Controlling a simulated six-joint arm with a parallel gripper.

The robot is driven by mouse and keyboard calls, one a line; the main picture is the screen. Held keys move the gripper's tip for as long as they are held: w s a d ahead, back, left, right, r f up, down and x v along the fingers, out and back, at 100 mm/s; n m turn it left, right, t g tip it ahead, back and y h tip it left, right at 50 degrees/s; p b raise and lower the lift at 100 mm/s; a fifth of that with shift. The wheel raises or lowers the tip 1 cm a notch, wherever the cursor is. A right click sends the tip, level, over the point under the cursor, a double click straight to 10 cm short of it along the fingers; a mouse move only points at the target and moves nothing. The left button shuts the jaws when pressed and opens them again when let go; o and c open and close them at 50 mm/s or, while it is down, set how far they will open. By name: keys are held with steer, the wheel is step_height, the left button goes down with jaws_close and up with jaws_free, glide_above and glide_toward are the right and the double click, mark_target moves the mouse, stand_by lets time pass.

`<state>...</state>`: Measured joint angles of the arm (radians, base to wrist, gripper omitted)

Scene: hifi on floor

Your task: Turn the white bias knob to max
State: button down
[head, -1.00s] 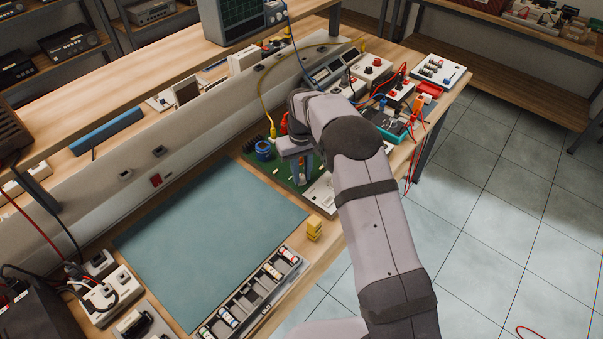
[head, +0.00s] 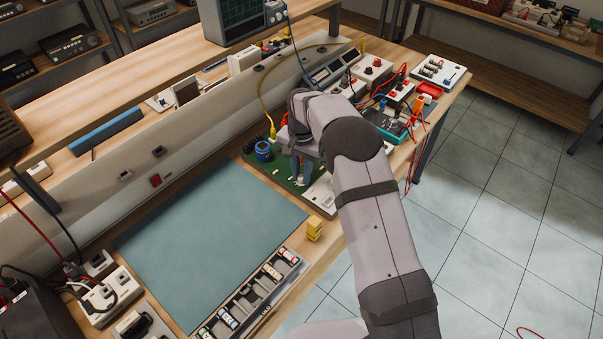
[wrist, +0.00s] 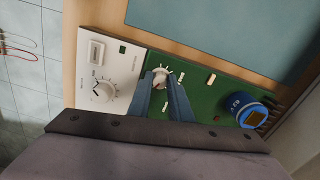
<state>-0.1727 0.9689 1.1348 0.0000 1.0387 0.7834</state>
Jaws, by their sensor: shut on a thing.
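A small white knob (wrist: 160,72) with light tick marks around it stands on the green circuit board (wrist: 200,85) in the wrist view. My gripper (wrist: 163,86) comes down over it with its two blue-grey fingers closed on the knob's sides. A larger white dial with a dark pointer mark (wrist: 102,92) is on the white panel (wrist: 122,68) beside the board, apart from my fingers. Its printed labels are too small to read. In the head view my gripper (head: 301,172) is low over the green board (head: 283,182), and the knob is largely hidden.
A blue round part (head: 264,151) stands on the board near the gripper. A teal mat (head: 210,240) lies clear in front. Instruments and red leads crowd the bench beyond my arm.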

steer(key=shift+w+r+m, duration=0.1)
steer(key=shift+m, duration=1.2)
steer(key=c, duration=1.6)
jaws_free()
steer(key=shift+r+b, duration=1.05)
steer(key=shift+r, duration=2.6)
